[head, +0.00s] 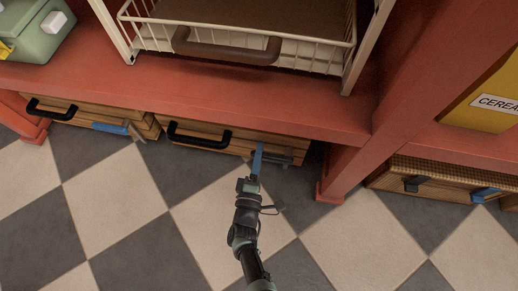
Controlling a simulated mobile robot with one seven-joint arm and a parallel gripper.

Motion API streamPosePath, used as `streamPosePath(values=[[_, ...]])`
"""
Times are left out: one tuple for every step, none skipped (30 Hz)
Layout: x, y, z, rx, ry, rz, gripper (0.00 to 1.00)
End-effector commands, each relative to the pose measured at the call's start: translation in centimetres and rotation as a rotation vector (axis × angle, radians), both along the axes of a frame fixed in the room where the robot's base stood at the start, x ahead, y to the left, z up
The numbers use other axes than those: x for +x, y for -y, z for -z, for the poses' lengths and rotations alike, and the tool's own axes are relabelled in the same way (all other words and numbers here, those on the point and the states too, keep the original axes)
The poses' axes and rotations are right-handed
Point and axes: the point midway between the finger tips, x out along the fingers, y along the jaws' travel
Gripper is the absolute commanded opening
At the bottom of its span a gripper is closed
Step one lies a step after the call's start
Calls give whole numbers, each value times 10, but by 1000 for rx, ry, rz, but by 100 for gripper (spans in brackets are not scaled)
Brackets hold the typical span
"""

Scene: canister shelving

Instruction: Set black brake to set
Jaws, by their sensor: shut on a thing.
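A wooden drawer box (232,150) with a black handle (199,137) lies low under the red shelf, in the middle of the head view. At its right end a blue lever (258,158) stands upright in the picture, in front of a dark grey bar (283,157). My gripper (254,178) reaches up from below and is shut on the lower end of the blue lever. The fingers partly hide the contact. I cannot tell which part is the black brake. On the right box a black piece (415,184) shows beside a blue piece (485,194).
A left wooden box (88,117) has a black handle and a flat blue lever (109,127). The red shelf (190,90) overhangs the boxes, and a red post (345,170) stands right of my gripper. A white wire basket (335,55) sits above. The checkered floor is clear.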

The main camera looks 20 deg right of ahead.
Motion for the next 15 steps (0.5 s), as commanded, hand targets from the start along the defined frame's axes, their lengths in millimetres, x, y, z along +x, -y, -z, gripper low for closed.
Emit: streamPosePath(values=[[-1,2,2,0,-7,5,0],[-1,2,2,1,-8,5,0],[-1,2,2,1,-8,5,0],[-1,2,2,1,-8,5,39],[-1,2,2,1,-8,5,44],[-1,2,2,1,-8,5,51],[-1,2,2,1,-7,4,57],[-1,2,2,1,-7,4,62],[-1,1,2,1,-7,4,65],[-1,1,2,1,-5,3,65],[-1,1,2,1,-5,3,65],[-1,1,1,1,-4,3,65],[-1,1,1,1,-4,2,65],[-1,1,1,1,-4,2,65],[-1,1,1,1,-4,2,65]])
